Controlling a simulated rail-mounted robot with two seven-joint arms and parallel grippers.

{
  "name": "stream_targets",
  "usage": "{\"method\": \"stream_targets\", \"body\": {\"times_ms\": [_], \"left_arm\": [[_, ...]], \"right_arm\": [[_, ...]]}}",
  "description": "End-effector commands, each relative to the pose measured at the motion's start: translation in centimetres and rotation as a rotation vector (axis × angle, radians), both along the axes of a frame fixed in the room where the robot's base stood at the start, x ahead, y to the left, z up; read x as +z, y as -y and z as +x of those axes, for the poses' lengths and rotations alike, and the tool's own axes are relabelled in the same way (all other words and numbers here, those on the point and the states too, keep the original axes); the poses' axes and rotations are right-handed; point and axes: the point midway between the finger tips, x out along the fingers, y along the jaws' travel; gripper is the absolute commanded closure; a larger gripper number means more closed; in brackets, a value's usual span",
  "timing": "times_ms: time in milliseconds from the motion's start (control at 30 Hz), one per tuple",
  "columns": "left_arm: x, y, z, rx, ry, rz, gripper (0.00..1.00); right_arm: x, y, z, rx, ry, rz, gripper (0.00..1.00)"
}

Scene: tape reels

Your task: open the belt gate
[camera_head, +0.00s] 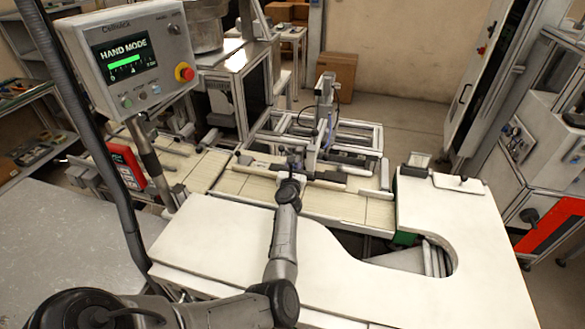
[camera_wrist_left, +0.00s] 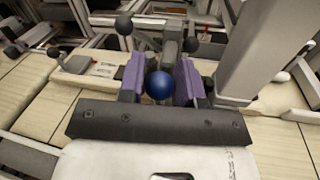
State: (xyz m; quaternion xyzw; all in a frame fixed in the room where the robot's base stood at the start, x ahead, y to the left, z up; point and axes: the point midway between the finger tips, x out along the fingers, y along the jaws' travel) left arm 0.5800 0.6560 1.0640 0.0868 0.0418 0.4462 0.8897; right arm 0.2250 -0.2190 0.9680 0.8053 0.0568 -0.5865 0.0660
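My left gripper (camera_head: 289,178) reaches over the near side of the pale slatted belt (camera_head: 345,205) in the head view. In the left wrist view its two purple-padded fingers (camera_wrist_left: 160,82) stand on either side of a blue ball knob (camera_wrist_left: 159,85). A grey upright part shows just behind the knob. Which part is the belt gate is not clear; the knob's mounting is mostly hidden by the gripper. My right gripper is in neither view.
A control panel (camera_head: 133,55) reading HAND MODE stands at upper left, above a red device (camera_head: 127,165). A metal post (camera_head: 325,110) rises behind the gripper. Dark ball knobs (camera_wrist_left: 124,25) flank the fingers. The white worktop (camera_head: 430,285) in front is mostly clear.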

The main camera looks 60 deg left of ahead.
Motion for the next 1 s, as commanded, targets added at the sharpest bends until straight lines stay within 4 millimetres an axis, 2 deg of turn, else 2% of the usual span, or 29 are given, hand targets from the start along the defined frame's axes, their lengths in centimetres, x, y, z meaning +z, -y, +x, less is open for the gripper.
{"method": "stream_targets", "body": {"times_ms": [67, 300, 467, 700, 1000], "left_arm": [[0.3, -0.1, 0.0, 0.001, 0.003, 0.002, 0.61], [0.0, 0.0, -0.1, 0.001, 0.0, -0.001, 0.61], [0.2, 1.0, -0.7, 0.0, -0.002, -0.003, 0.61], [0.3, 4.7, -3.5, 0.001, -0.002, -0.003, 0.61], [0.2, 8.9, -6.7, 0.0, -0.001, -0.001, 0.61]], "right_arm": [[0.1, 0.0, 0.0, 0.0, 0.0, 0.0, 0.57], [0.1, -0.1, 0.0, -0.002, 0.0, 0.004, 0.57], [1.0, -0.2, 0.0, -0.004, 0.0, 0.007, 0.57], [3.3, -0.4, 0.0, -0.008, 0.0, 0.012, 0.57], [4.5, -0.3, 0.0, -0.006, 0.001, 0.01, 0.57]]}}
